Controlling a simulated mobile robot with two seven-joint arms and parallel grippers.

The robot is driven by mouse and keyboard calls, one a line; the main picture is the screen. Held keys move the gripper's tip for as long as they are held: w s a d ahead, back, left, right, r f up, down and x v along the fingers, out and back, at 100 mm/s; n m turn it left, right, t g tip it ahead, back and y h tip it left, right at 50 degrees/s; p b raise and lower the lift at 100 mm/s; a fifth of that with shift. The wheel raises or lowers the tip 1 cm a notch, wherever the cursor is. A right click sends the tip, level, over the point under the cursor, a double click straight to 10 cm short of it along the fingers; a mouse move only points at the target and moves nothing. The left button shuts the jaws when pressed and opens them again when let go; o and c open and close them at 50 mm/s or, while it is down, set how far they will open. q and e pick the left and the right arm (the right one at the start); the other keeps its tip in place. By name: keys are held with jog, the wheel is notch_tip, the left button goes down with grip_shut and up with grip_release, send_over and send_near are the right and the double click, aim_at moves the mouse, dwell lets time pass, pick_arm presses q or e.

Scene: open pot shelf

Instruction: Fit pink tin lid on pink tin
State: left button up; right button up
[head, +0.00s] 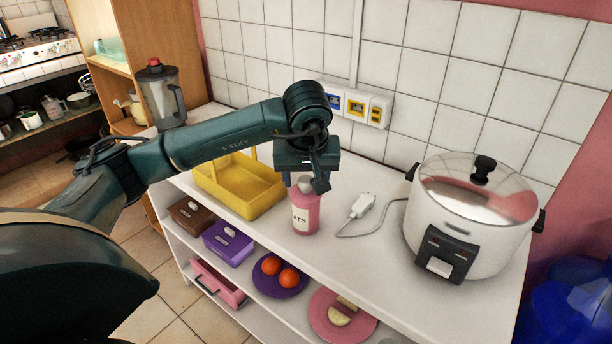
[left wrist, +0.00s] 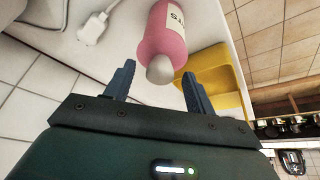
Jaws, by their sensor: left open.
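The pink tin (head: 306,214), with a white label ending in "ATS", stands upright on the white shelf top. It also shows in the left wrist view (left wrist: 168,38). A grey rounded knob (left wrist: 160,69) sits at its upper end, and the pink tin lid seems to be on the tin under it. I cannot make out a seam or tell whether the lid is fully seated. My left gripper (head: 305,181) is open just above the tin, pointing down. In the left wrist view its two fingers stand apart on either side of the knob. My right gripper is not in view.
A yellow tray (head: 264,205) stands left of the tin. A white plug with cord (head: 362,205) and a large rice cooker (head: 465,220) are to the right. A blender (head: 158,95) stands at the far left. Lower down are boxes and plates of food. The tiled wall is close behind.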

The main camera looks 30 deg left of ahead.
pick_arm(q)
jog(key=v, duration=1.3)
jog(key=shift+p, duration=0.4)
jog(key=shift+s, duration=0.1)
